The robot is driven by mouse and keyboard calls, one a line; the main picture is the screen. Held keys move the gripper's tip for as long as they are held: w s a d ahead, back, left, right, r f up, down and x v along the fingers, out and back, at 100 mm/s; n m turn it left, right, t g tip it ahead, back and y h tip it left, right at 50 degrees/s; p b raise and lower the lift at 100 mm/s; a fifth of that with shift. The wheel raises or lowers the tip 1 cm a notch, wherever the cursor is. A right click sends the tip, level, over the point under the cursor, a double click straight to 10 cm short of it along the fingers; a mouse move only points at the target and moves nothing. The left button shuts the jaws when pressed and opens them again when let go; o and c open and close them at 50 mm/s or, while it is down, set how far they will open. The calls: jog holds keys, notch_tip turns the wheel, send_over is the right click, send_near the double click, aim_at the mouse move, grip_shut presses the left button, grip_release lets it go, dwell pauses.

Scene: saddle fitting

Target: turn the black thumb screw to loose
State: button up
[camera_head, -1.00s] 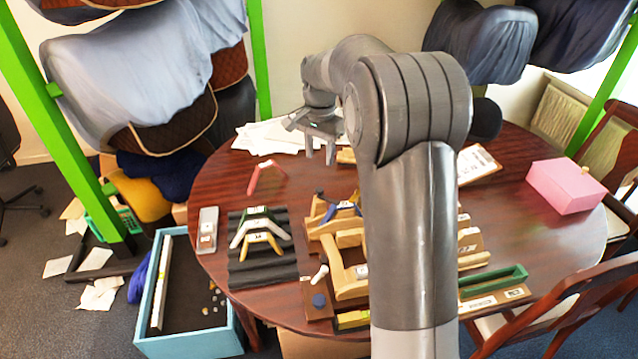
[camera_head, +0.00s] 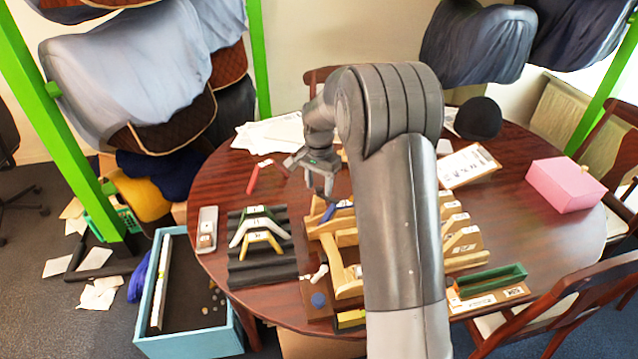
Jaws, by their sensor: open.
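A wooden fixture (camera_head: 347,284) stands on the round table, partly hidden behind my arm. A blue piece (camera_head: 328,212) shows at its far left part, just under my gripper. I cannot make out the black thumb screw; it is too small or hidden by my arm or gripper. My gripper (camera_head: 318,192) points down, open and with nothing seen between its fingers, over the far left end of the fixture. I cannot tell whether it touches anything.
Green, white and yellow arched pieces (camera_head: 260,242) lie on a dark ribbed mat (camera_head: 262,273) to the left. A red piece (camera_head: 253,178), a clipboard (camera_head: 466,166), a pink box (camera_head: 565,186) and a green tray (camera_head: 490,281) are around.

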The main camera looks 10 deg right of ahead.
jog(key=shift+c, duration=0.4)
grip_shut()
